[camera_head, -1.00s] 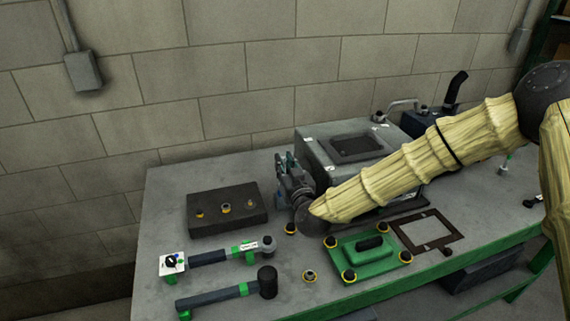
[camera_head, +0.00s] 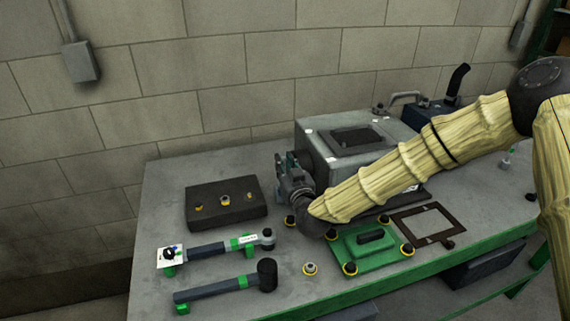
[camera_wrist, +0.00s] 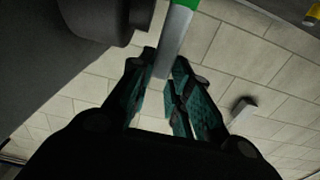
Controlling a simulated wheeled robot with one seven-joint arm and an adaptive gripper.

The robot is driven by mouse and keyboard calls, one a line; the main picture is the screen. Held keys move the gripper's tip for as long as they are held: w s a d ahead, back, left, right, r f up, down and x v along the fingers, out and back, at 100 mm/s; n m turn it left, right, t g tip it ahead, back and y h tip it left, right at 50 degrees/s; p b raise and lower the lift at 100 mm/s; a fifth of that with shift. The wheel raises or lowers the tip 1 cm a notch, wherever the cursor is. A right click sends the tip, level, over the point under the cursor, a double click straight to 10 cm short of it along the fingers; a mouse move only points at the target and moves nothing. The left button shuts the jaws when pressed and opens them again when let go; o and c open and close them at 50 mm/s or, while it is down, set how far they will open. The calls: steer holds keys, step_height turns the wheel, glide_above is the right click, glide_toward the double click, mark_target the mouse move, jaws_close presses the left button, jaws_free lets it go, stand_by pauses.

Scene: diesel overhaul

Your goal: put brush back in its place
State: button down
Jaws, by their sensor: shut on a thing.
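My gripper (camera_head: 291,172) is at the left face of the grey box-shaped engine housing (camera_head: 312,148), above the bench. In the wrist view, the gripper (camera_wrist: 168,82) has its teal-padded fingers on either side of a grey shaft with a green band (camera_wrist: 176,40), seemingly the brush. Its bristle end is not visible, and I cannot make the brush out in the head view. The dark rounded part (camera_wrist: 100,20) of the housing is close beside the shaft. I cannot tell whether they touch. No holder marked for the brush is clear to me.
On the bench (camera_head: 160,215) are a dark block with fittings (camera_head: 235,215), a ratchet wrench (camera_head: 210,249), a mallet (camera_head: 215,291), a green cover (camera_head: 365,262) and a rusty gasket frame (camera_head: 425,225). The bench's back left is bare.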

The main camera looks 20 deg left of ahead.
steer(key=shift+f+b, duration=0.45)
steer(key=shift+f, duration=0.35)
steer(key=c, duration=1.3)
jaws_free()
steer(key=shift+o, duration=0.2)
